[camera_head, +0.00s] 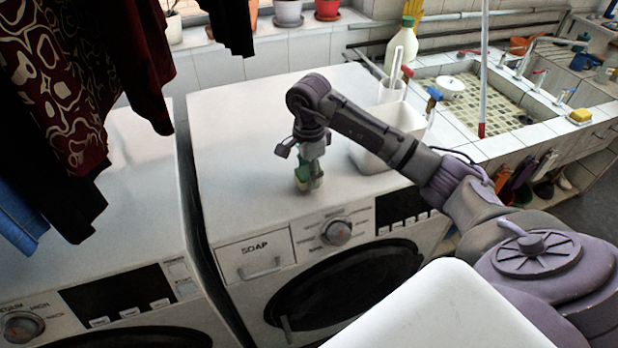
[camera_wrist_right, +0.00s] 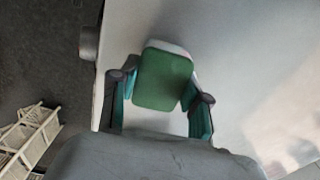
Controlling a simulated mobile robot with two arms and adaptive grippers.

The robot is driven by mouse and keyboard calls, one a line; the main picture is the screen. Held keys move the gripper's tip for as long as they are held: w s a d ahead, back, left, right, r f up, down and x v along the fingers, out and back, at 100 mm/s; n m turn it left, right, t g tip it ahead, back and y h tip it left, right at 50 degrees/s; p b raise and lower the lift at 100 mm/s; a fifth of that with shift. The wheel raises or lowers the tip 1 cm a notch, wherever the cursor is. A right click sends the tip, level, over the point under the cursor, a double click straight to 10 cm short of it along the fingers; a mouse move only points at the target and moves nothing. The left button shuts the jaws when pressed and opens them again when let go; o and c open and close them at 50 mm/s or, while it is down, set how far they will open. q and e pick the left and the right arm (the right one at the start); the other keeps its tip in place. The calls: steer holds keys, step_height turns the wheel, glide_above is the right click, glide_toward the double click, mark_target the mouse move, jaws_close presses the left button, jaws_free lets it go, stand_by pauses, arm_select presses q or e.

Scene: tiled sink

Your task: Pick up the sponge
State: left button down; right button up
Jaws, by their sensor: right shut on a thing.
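The sponge (camera_wrist_right: 163,80), green on one face with a pale edge, sits between the two fingers of my right gripper (camera_wrist_right: 160,92) in the right wrist view. In the head view my right gripper (camera_head: 308,178) points down over the front part of the right washing machine's white top, shut on the sponge, with only a little green showing. I cannot tell whether the sponge touches the top. A second sponge-like block (camera_head: 580,116), yellow, lies on the tiled sink edge at the right. My left gripper is not in view.
The right washing machine (camera_head: 240,130) has a mostly clear top. A white container (camera_head: 375,150) stands close to my right arm, with a bottle (camera_head: 400,48) behind. The tiled sink (camera_head: 470,100) is at the right. Dark clothes (camera_head: 60,80) hang at the left.

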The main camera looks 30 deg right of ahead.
steer(key=r, duration=0.1)
steer(key=b, duration=0.1)
steer(key=r, duration=0.1)
steer(key=shift+s+d+r, duration=0.15)
steer(key=shift+d+r, duration=0.1)
steer(key=shift+r, duration=0.1)
steer(key=s+d+r+b, duration=0.4)
steer(key=s+r, duration=0.3)
steer(key=s, duration=0.3)
steer(key=shift+d, duration=0.45)
